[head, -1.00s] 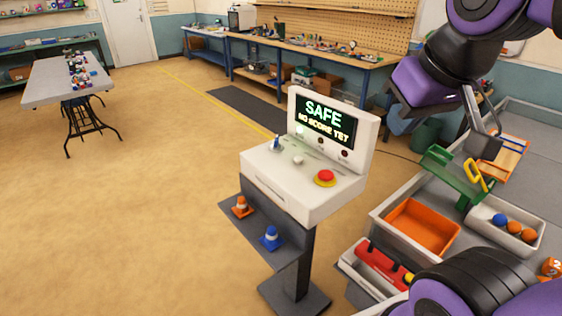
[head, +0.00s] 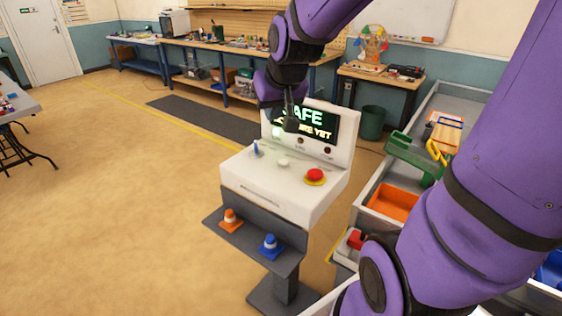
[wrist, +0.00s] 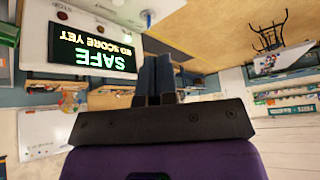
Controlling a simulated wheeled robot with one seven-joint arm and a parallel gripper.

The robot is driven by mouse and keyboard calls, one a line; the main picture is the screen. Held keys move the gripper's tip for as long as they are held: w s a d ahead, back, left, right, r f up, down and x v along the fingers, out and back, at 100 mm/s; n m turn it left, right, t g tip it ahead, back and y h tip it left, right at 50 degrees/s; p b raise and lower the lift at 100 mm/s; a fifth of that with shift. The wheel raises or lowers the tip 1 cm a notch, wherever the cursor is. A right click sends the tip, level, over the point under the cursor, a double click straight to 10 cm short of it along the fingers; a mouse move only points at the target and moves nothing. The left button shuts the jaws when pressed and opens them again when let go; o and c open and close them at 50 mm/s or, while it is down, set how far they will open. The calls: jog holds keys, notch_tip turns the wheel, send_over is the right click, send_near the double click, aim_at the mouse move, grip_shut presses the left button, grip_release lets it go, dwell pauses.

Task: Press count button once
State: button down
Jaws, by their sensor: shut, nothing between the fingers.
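The white console (head: 283,192) stands on a dark pedestal. Its sloped top has a white button (head: 284,162), a red mushroom button (head: 315,176) and a blue-tipped lever (head: 256,149); no label tells which is the count button. Its screen (head: 320,123) reads "SAFE" and "NO SCORE YET", partly hidden by my arm. In the wrist view the screen (wrist: 95,48) is upside down. My gripper (head: 291,123) is shut and empty, in front of the screen and above the top panel, apart from the buttons. Its fingers also show in the wrist view (wrist: 155,72).
A shelf below the console holds an orange cone (head: 230,220) and a blue cone (head: 270,246). To the right is a grey bench with an orange tray (head: 392,203) and a green stand (head: 415,155). The floor to the left is open.

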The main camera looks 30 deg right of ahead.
jog(key=w+d+f+m+t, duration=0.1)
jog(key=w+d+f+m, duration=0.2)
jog(key=w+d+f, duration=0.5)
jog(key=m+t, duration=0.2)
jog(key=m, duration=0.3)
send_over(285, 161)
notch_tip(285, 161, down, 7)
jog(key=shift+d+f, duration=0.1)
jog(key=shift+f, duration=0.05)
jog(key=shift+f, duration=4.35)
jog(key=shift+f, duration=0.9)
jog(key=shift+r, duration=0.9)
